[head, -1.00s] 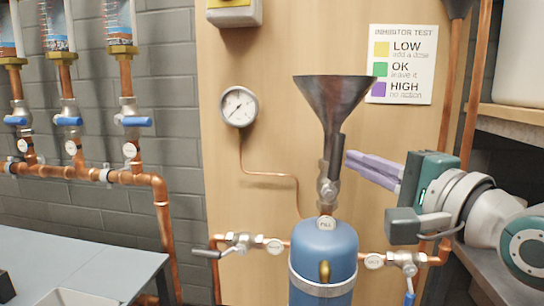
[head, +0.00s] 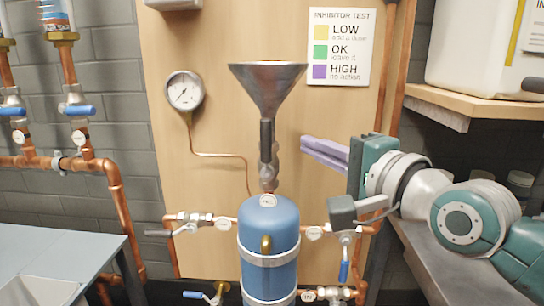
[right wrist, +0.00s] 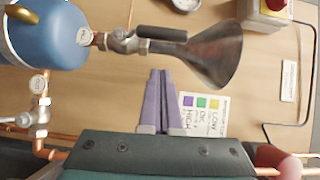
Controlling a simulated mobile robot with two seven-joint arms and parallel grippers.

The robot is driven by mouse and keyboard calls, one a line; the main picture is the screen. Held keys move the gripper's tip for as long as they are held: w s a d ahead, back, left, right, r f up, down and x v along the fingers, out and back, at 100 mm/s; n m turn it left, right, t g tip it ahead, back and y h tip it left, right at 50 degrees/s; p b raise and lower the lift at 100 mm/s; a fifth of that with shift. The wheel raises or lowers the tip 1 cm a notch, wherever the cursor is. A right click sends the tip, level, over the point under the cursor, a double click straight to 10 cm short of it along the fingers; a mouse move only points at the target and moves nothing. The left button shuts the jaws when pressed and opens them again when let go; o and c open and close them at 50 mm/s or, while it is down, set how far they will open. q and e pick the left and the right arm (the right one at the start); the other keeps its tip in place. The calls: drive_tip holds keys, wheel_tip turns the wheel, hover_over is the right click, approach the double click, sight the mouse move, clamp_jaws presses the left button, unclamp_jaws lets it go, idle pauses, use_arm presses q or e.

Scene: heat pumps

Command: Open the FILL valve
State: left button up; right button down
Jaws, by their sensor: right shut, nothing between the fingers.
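The FILL valve (head: 268,176) sits between the steel funnel (head: 267,85) and the top of the blue tank (head: 268,225), with a round FILL tag (head: 267,201) below it. Its dark lever (head: 266,140) points up along the funnel stem. In the right wrist view the valve body (right wrist: 122,41) and lever (right wrist: 162,33) show, the lever lying parallel to the stem. My right gripper (head: 303,145), with purple fingers, is shut and empty, to the right of the lever and apart from it. Its fingers (right wrist: 160,75) also show in the right wrist view. My left gripper is out of view.
Side pipes with valves flank the tank, one with a grey lever (head: 186,229) and one with a blue lever (head: 344,270). A pressure gauge (head: 184,91) and the inhibitor chart (head: 338,47) are on the wooden board. A shelf (head: 485,118) stands at the right.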

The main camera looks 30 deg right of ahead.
drive_tip(key=s, duration=0.9)
drive_tip(key=shift+s, duration=0.25)
